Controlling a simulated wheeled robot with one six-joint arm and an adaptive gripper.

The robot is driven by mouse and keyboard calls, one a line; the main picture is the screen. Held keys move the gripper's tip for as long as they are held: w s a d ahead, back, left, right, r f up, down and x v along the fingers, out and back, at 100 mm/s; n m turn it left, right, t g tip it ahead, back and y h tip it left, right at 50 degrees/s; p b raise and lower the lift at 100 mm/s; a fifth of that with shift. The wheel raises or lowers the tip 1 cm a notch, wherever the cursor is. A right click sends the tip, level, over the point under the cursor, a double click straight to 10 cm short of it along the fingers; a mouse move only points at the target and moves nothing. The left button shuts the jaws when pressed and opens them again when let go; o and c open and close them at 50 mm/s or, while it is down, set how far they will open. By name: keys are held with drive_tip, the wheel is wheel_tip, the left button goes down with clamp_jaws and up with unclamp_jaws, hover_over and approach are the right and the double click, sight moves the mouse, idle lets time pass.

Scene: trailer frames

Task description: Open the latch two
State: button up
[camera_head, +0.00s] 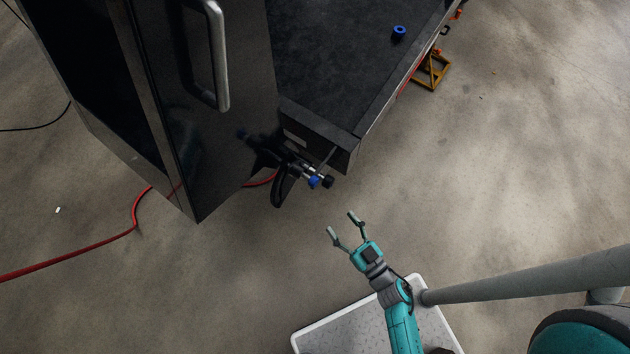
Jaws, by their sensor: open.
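A dark latch assembly (290,165) is mounted at the near end of the black trailer frame. It has a black lever hanging down, with a blue-capped knob (314,181) and a black-capped knob (328,182) beside it. I cannot tell which of these is latch two. My gripper (345,224) is open and empty, with its two fingers spread and pointing up and left toward the latch. It is below and right of the knobs in the picture and does not touch them. Its height relative to the latch is unclear.
A tall dark cabinet with a metal handle (220,60) stands left of the latch. The trailer deck (330,50) lies behind, with a blue ring (399,32) on it. A yellow stand (430,72) is by its edge. A red cable (80,250) crosses the floor. The floor to the right is clear.

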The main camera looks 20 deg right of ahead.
sight(317, 183)
drive_tip(key=w+d+f+n+g+y, duration=0.25)
drive_tip(key=w+d+f+y, duration=0.3)
drive_tip(key=w+f, duration=0.45)
drive_tip(key=shift+m+g+h, duration=0.25)
drive_tip(key=shift+m+g, duration=0.1)
drive_tip(key=shift+g, duration=0.1)
drive_tip(key=x, duration=1)
drive_tip(key=shift+w+a+r, duration=0.1)
drive_tip(key=shift+w+r, duration=0.05)
drive_tip(key=shift+r, duration=0.05)
